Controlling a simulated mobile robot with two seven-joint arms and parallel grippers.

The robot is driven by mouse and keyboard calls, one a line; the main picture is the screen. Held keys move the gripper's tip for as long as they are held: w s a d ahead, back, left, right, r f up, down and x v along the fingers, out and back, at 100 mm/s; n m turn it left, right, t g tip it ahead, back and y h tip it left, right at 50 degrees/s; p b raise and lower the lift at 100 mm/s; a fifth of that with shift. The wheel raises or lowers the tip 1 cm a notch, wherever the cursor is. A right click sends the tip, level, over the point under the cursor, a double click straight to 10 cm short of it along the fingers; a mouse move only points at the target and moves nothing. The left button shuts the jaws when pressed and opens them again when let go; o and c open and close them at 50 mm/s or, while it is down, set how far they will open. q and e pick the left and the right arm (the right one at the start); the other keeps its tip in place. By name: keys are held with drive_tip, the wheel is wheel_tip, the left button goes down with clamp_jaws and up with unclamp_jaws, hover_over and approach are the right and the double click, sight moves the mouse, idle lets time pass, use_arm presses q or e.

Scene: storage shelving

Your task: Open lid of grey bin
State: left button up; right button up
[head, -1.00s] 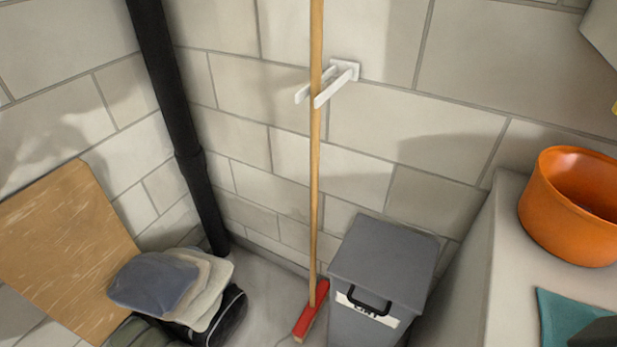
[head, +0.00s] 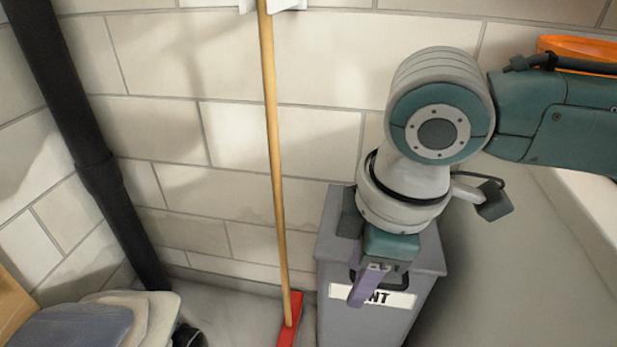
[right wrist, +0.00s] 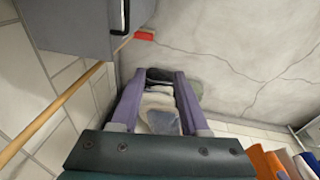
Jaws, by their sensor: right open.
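The grey bin (head: 328,246) stands on the floor against the block wall in the head view, its lid down. It bears a white label (head: 399,299) with partly hidden dark letters, and a black handle (head: 352,276) shows at the front. My right gripper (head: 362,287) is in front of the bin's upper front near the handle, and my arm hides much of the lid. In the right wrist view the purple fingers (right wrist: 159,78) are apart and empty. The bin (right wrist: 72,28) and its handle (right wrist: 126,16) lie beyond them at upper left, outside the jaws. My left gripper is out of view.
A broom (head: 275,150) with a red head (head: 289,318) stands left of the bin. Folded cloths (head: 150,310) lie at lower left, near a black pipe (head: 95,170). An orange pot (head: 580,44) is partly hidden behind my arm at the right.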

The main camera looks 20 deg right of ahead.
drive_tip(key=w+d+f+h+b, duration=0.2)
drive_tip(key=w+d+f+b, duration=0.15)
drive_tip(key=d, duration=0.35)
drive_tip(key=shift+m, duration=0.3)
drive_tip(key=b+x, duration=0.4)
drive_tip(key=x, duration=0.5)
drive_tip(key=shift+w+f, duration=0.1)
drive_tip(key=shift+f, duration=0.05)
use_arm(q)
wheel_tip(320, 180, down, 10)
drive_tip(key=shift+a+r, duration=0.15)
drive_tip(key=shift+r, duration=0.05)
use_arm(e)
drive_tip(key=c, duration=0.5)
clamp_jaws()
